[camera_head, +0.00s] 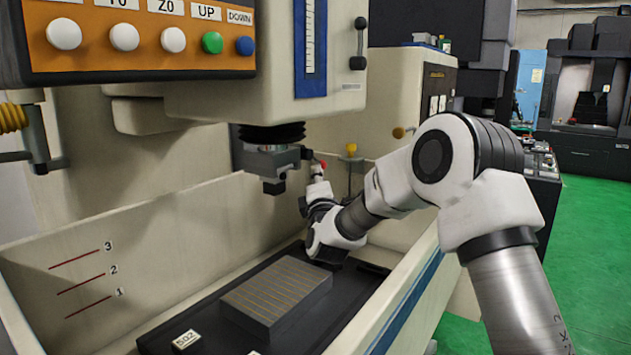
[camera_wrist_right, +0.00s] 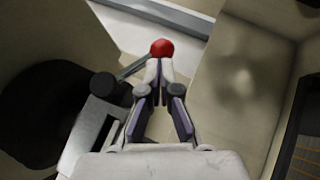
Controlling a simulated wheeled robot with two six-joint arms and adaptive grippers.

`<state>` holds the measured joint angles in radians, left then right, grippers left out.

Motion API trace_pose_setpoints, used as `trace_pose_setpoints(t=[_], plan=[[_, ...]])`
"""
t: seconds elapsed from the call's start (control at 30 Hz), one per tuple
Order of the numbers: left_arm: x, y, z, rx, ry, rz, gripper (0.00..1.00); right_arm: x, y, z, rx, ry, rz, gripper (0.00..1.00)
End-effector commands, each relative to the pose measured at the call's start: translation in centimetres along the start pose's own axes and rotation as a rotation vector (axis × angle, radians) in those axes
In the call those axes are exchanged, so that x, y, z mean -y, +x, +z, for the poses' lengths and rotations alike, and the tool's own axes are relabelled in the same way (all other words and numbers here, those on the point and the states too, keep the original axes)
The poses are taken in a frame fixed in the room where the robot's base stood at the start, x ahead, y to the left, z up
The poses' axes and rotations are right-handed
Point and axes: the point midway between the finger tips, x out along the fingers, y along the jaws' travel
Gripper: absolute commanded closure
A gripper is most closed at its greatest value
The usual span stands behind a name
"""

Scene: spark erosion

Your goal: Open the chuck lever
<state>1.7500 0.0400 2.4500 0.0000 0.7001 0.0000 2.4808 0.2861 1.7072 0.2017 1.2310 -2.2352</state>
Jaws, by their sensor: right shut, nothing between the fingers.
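The chuck (camera_head: 267,165) hangs under the machine head, a grey block below a black bellows. Its lever sticks out to the right and ends in a red knob (camera_head: 323,163). My right gripper (camera_head: 317,174) is right at the knob, reaching in from the right. In the right wrist view the red knob (camera_wrist_right: 161,47) shows just beyond the fingertips of my right gripper (camera_wrist_right: 160,70), which are together with nothing between them. The lever's thin rod (camera_wrist_right: 133,68) runs left to the grey chuck (camera_wrist_right: 92,128). I cannot tell whether the fingertips touch the knob. My left gripper is not in view.
A ridged grey block (camera_head: 277,295) lies on the dark table in the tank below the chuck. The cream tank wall (camera_head: 130,235) stands behind. A button panel (camera_head: 140,40) overhangs at the upper left. A yellow knob (camera_head: 351,149) stands behind my right gripper.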

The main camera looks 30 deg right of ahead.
Motion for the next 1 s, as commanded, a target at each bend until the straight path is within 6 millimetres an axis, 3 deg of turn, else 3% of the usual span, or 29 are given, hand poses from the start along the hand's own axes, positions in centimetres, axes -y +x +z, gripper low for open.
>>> trace_pose_setpoints(t=[0.43,1.0], plan=[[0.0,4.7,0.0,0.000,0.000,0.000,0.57,0.4,1.1,0.9,0.003,-0.166,0.216,1.00],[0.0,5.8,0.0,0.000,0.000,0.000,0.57,-0.7,2.3,1.8,0.001,-0.162,0.210,1.00]])
